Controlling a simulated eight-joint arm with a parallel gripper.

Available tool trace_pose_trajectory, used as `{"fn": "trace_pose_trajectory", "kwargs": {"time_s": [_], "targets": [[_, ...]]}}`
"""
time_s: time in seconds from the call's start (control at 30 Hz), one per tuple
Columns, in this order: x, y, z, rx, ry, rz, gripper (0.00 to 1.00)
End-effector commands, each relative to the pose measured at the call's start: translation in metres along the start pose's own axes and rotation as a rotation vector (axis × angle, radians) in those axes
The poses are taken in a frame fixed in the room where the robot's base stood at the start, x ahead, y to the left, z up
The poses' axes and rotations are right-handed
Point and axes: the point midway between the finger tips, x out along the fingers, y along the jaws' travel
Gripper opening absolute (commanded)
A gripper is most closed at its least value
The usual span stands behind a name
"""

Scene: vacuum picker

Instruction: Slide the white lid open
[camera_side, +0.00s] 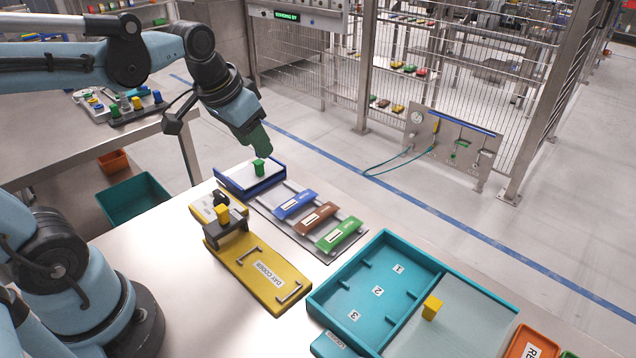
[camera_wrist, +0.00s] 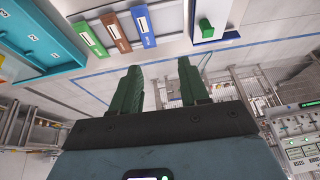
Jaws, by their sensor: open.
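The white lid (camera_side: 236,177) lies on a blue box (camera_side: 262,184) at the back of the table and carries a green knob (camera_side: 258,167). In the wrist view the lid (camera_wrist: 227,14) and its knob (camera_wrist: 206,29) show at the top right, beyond the fingertips. My gripper (camera_side: 260,149) has green fingers and hangs above the knob, apart from it. In the wrist view my gripper (camera_wrist: 157,75) is open, with nothing between its fingers. The lid covers most of the box, so the inside is hidden.
A rack with blue (camera_side: 294,204), brown (camera_side: 315,217) and green (camera_side: 338,235) labelled blocks stands right beside the box. A yellow day-cover board (camera_side: 250,272) with handles lies in front. A teal tray (camera_side: 330,286) with a yellow-knobbed cover (camera_side: 458,320) is at right.

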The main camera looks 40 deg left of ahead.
Motion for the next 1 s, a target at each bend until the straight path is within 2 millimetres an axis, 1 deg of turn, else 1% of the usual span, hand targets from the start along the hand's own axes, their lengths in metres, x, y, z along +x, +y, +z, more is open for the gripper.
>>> {"fn": "trace_pose_trajectory", "kwargs": {"time_s": [0.03,0.2,0.33,0.5,0.6,0.7,0.87,1.0], "targets": [[0.001,-0.009,-0.010,-0.003,-0.036,-0.005,0.45],[0.007,-0.038,-0.035,0.000,-0.166,-0.004,0.45],[0.017,-0.061,-0.050,0.000,-0.261,0.007,0.45],[0.030,-0.086,-0.061,-0.001,-0.357,0.029,0.45],[0.035,-0.095,-0.064,0.000,-0.391,0.039,0.45],[0.038,-0.099,-0.064,0.000,-0.407,0.045,0.45],[0.047,-0.100,-0.061,0.000,-0.411,0.046,0.45],[0.064,-0.098,-0.053,0.000,-0.410,0.046,0.45]]}}
